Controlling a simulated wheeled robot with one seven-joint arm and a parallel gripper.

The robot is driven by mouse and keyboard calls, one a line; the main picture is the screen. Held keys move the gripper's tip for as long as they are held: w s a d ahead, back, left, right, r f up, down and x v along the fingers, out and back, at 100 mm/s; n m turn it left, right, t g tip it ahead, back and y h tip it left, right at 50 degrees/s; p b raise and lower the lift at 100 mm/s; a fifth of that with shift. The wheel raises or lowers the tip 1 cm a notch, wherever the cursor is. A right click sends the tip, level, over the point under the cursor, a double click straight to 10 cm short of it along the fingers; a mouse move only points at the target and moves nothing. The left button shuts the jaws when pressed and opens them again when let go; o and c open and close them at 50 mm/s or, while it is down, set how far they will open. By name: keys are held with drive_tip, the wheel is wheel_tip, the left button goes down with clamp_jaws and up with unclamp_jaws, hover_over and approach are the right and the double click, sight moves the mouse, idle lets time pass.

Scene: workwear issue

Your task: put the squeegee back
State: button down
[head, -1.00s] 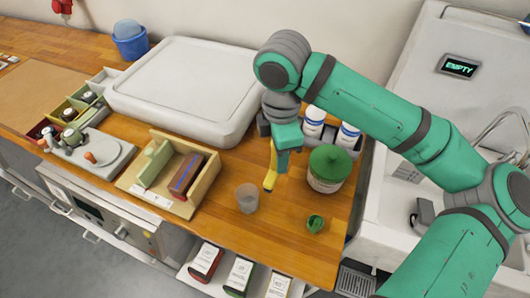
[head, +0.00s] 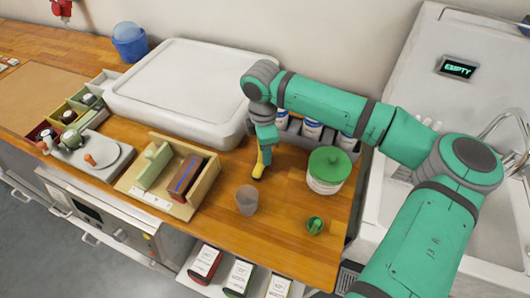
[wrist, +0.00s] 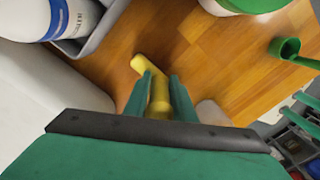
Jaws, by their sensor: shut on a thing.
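My gripper (head: 264,143) points down above the wooden counter, between the white slab and the green-lidded jar. It is shut on a bent yellow tool (head: 259,167), which also shows between the fingers in the wrist view (wrist: 158,95). The tool hangs with its bent end low; I cannot tell if it touches the counter. Its shape is too small to say for certain that it is the squeegee. A light wooden box (head: 149,194) stands to the left, holding a green piece (head: 152,163) and a brown block with a blue stripe (head: 187,176).
A greyish cup (head: 246,200) stands in front of my gripper. The green-lidded jar (head: 328,170) and a green scoop (head: 315,225) are to the right. White bottles (head: 312,129) stand in a grey rack behind. A large white slab (head: 185,85) lies back left.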

drive_tip(key=shift+f, duration=0.3)
drive_tip(key=shift+f, duration=0.1)
drive_tip(key=c, duration=1.5)
unclamp_jaws()
wheel_tip(320, 180, up, 12)
drive_tip(key=shift+a+r, duration=0.1)
drive_tip(key=shift+a, duration=0.05)
